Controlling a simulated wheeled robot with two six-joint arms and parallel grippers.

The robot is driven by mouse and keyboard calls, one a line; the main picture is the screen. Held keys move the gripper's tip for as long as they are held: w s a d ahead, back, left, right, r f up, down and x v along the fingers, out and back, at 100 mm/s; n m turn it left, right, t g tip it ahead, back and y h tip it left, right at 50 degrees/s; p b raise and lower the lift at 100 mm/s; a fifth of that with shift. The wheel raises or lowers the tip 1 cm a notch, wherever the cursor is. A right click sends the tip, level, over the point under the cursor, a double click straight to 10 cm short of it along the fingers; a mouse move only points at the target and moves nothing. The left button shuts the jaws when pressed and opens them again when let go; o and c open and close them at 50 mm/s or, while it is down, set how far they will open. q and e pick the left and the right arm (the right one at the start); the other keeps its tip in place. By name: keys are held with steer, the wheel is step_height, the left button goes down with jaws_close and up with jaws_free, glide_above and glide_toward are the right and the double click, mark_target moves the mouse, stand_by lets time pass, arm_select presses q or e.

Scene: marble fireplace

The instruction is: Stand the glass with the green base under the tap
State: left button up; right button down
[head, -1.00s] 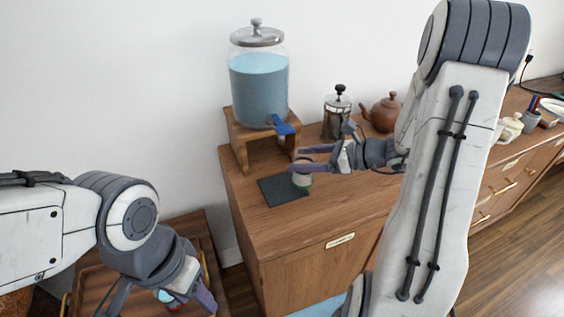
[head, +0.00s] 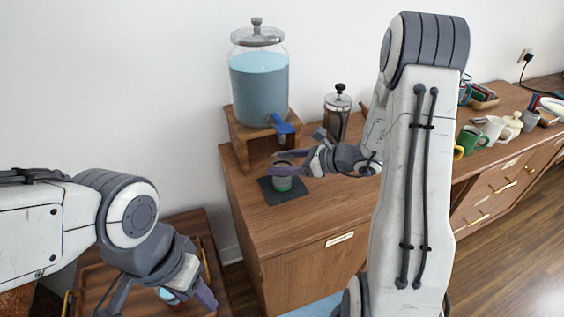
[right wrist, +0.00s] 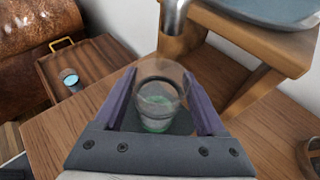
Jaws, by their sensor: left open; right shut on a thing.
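The glass with the green base (head: 282,182) is upright, low over or on the dark mat (head: 296,191); I cannot tell whether it touches. My right gripper (head: 282,168) is shut on it, with a finger on each side of the glass (right wrist: 158,100) in the right wrist view. The blue tap (head: 281,126) sticks out from the water dispenser (head: 259,82) on its wooden stand (head: 236,130), above and behind the glass. My left gripper (head: 184,297) is open at the lower left, over a wooden tray, partly hidden by its own arm.
A French press (head: 337,112) stands right of the dispenser. A green mug (head: 471,138) and several other cups stand further right on the cabinet. A wooden tray (right wrist: 88,70) with a small blue-topped thing lies left of the cabinet. The cabinet top in front of the mat is clear.

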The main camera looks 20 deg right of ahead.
jaws_free()
steer(key=shift+f, duration=0.15)
steer(key=shift+s+d+r, duration=0.1)
steer(key=shift+d+r, duration=0.1)
steer(key=shift+r, duration=0.1)
steer(key=v, duration=1.1)
steer(key=s+a+n+g, duration=0.3)
steer(key=a+n+g, duration=0.15)
steer(key=a, duration=0.35)
steer(key=s+a+n+g, duration=0.4)
steer(key=a+n, duration=0.2)
steer(key=a, duration=0.2)
steer(key=s+a+n+h, duration=0.3)
steer(key=s+n, duration=0.4)
steer(key=n, duration=0.4)
steer(key=s+a+r+n+h, duration=0.1)
steer(key=s+a+n+h, duration=0.3)
steer(key=n, duration=0.8)
steer(key=s+h, duration=0.2)
steer(key=s, duration=0.2)
steer(key=shift+a+g, duration=0.3)
steer(key=shift+g, duration=0.05)
steer(key=shift+r+n, duration=0.2)
steer(key=shift+n, duration=0.05)
